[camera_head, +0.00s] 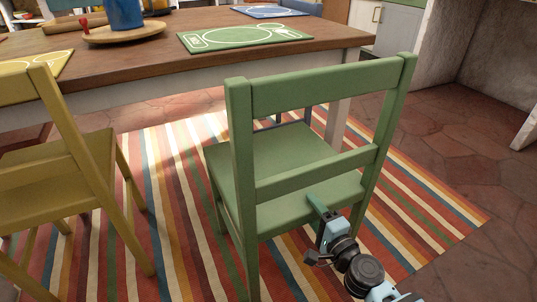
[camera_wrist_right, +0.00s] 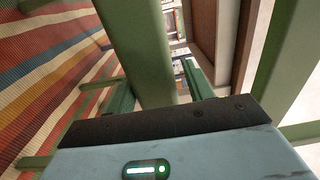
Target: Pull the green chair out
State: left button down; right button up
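The green chair (camera_head: 262,180) stands on a striped rug, its back towards me and its seat facing the table. My right gripper (camera_head: 318,207) is at the rear of the chair, just below the lower back rail. In the right wrist view a green bar of the chair (camera_wrist_right: 148,45) passes between the fingers of my right gripper (camera_wrist_right: 160,85). The fingers are apart, with a visible gap at the right finger. I cannot tell whether the left finger touches the bar. My left gripper is not in view.
A wooden table (camera_head: 130,55) stands beyond the chair, with a green placemat (camera_head: 245,37) and a blue cup (camera_head: 124,14) on it. A yellow chair (camera_head: 75,150) stands to the left. Stone floor (camera_head: 440,130) is clear to the right of the striped rug (camera_head: 180,165).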

jog(key=shift+o, duration=1.2)
jog(key=shift+f, duration=0.15)
jog(key=shift+f, duration=0.1)
jog(key=shift+s, duration=0.15)
jog(key=shift+s+d, duration=0.15)
jog(key=shift+s, duration=0.2)
jog(key=v, duration=1.1)
jog(key=shift+p, duration=0.3)
